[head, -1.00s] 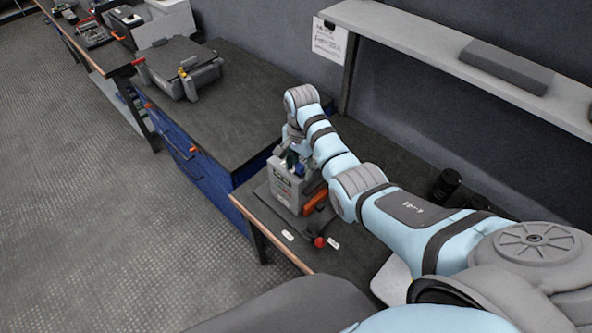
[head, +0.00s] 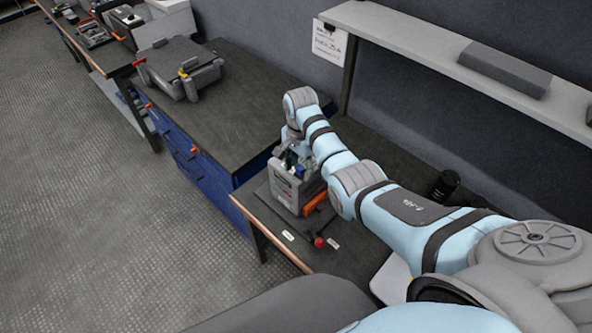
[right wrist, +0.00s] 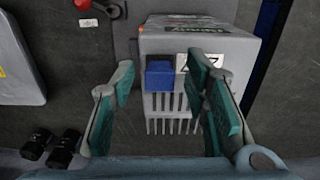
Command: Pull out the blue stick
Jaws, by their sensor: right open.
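The capacitor bank is a grey box (head: 285,190) on the bench, partly hidden by my right arm in the head view. In the right wrist view the box (right wrist: 215,50) has a slotted face with several pale bars. The blue stick (right wrist: 160,73) shows as a short blue block at the left of its face. My right gripper (right wrist: 162,80) is open, with one green-padded finger to each side of the blue stick. It is not closed on anything. In the head view the right gripper (head: 291,156) is small and partly hidden at the box. My left gripper is not in view.
A red knob (head: 319,242) stands on the bench in front of the box. Black cylinders (head: 445,184) stand to the right, below a grey shelf (head: 420,48). A dark case (head: 183,68) lies on the blue-drawer bench at the back left, with bare top around it.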

